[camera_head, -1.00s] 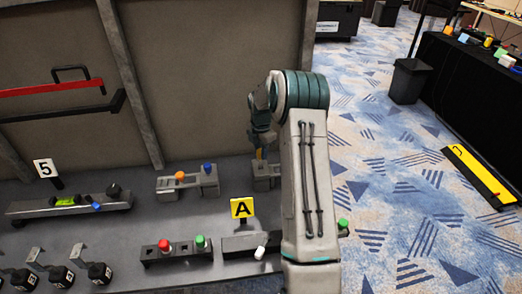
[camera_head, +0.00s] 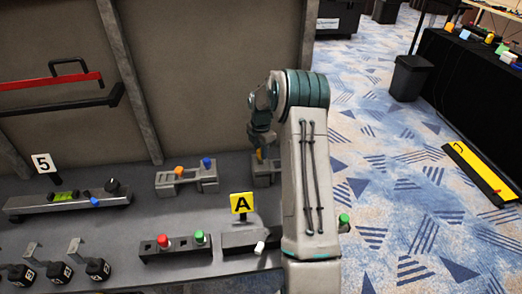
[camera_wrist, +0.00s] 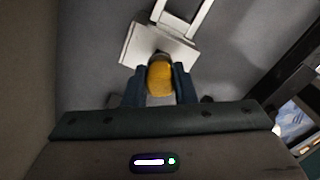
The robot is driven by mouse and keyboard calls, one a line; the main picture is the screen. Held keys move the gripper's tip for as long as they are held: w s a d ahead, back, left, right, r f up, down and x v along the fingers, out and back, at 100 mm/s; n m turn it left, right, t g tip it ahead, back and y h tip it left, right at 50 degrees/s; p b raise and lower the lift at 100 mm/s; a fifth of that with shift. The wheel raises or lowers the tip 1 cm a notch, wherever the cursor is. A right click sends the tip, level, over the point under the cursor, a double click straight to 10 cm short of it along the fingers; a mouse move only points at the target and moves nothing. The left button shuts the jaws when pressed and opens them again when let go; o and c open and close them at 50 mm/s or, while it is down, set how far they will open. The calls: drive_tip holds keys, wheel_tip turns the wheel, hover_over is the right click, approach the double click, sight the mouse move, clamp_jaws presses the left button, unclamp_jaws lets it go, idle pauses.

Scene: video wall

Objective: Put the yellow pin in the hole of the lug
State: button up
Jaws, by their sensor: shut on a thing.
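The yellow pin (camera_wrist: 160,78) is between the two fingers of my gripper (camera_wrist: 159,86) in the wrist view, and the gripper is shut on it. A light grey bracket-like block, which looks like the lug (camera_wrist: 128,42), lies just beyond the pin. The pin's far end meets or overlaps the block's near edge; its tip and the hole are hidden, so I cannot tell whether it is inside. In the head view the yellow pin (camera_head: 259,154) is a small patch under my gripper (camera_head: 260,148), just above the grey lug (camera_head: 262,172), which my arm partly hides.
A block with orange and blue knobs (camera_head: 187,180) stands left of the lug. In front are the yellow A sign (camera_head: 241,203) and a box with red and green buttons (camera_head: 175,248). A brown panel (camera_head: 215,75) rises behind the bench.

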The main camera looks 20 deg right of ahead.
drive_tip(key=shift+f, duration=0.15)
drive_tip(key=shift+f+b, duration=0.5)
drive_tip(key=shift+f, duration=0.15)
drive_tip(key=o, duration=1.6)
drive_tip(key=shift+c, duration=0.2)
drive_tip(key=shift+r+p, duration=2)
drive_tip(key=shift+r, duration=1.5)
